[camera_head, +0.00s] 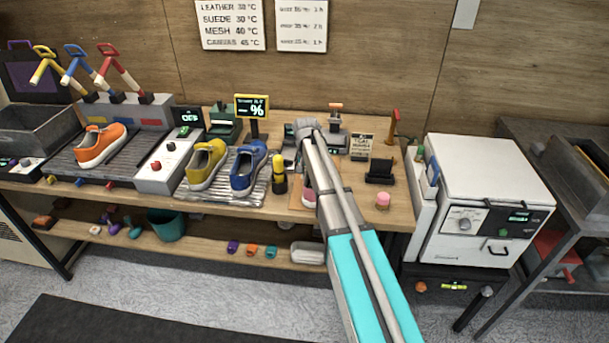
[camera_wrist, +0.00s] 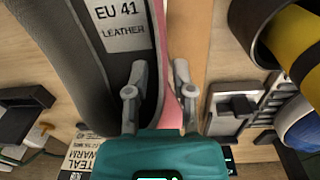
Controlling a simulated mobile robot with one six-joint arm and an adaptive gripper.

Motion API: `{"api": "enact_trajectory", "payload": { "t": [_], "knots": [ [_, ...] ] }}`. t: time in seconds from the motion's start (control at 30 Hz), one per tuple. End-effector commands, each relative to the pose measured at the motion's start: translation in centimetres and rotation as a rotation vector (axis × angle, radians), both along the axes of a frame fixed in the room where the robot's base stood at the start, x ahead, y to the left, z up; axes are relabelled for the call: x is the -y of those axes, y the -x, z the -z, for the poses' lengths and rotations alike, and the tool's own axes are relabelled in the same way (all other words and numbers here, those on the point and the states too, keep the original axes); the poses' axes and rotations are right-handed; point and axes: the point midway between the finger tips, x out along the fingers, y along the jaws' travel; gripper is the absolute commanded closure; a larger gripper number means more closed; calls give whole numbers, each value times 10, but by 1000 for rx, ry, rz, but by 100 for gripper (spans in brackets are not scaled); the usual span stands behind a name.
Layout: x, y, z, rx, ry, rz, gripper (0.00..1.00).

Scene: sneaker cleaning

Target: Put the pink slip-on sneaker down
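The pink slip-on sneaker (camera_head: 309,198) is at the right part of the workbench, mostly hidden behind my arm. In the wrist view the sneaker (camera_wrist: 165,30) shows close up, with its pink side, dark grey inside and a label reading EU 41 LEATHER. My gripper (camera_wrist: 160,70) has one finger over the dark inside and the other beyond the pink side. The fingers are apart, with the sneaker's side between them and a thin gap seemingly at the right finger. Its underside is hidden.
A yellow sneaker (camera_head: 205,163) and a blue sneaker (camera_head: 247,168) stand on a metal rack left of my arm. A black-and-yellow bottle (camera_head: 279,176) stands close by. A small sign (camera_head: 361,147), a black holder (camera_head: 379,171) and a pink round item (camera_head: 382,200) are to the right.

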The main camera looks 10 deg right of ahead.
Motion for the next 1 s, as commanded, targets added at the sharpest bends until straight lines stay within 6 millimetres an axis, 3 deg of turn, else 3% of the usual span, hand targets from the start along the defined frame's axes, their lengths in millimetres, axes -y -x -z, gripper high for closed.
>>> {"api": "enact_trajectory", "payload": {
  "t": [0.57, 1.0],
  "knots": [
    [0, 0, -5, 0, 0, 0, 57],
    [-1, 0, -36, 0, 0, 0, 57]
  ]
}}
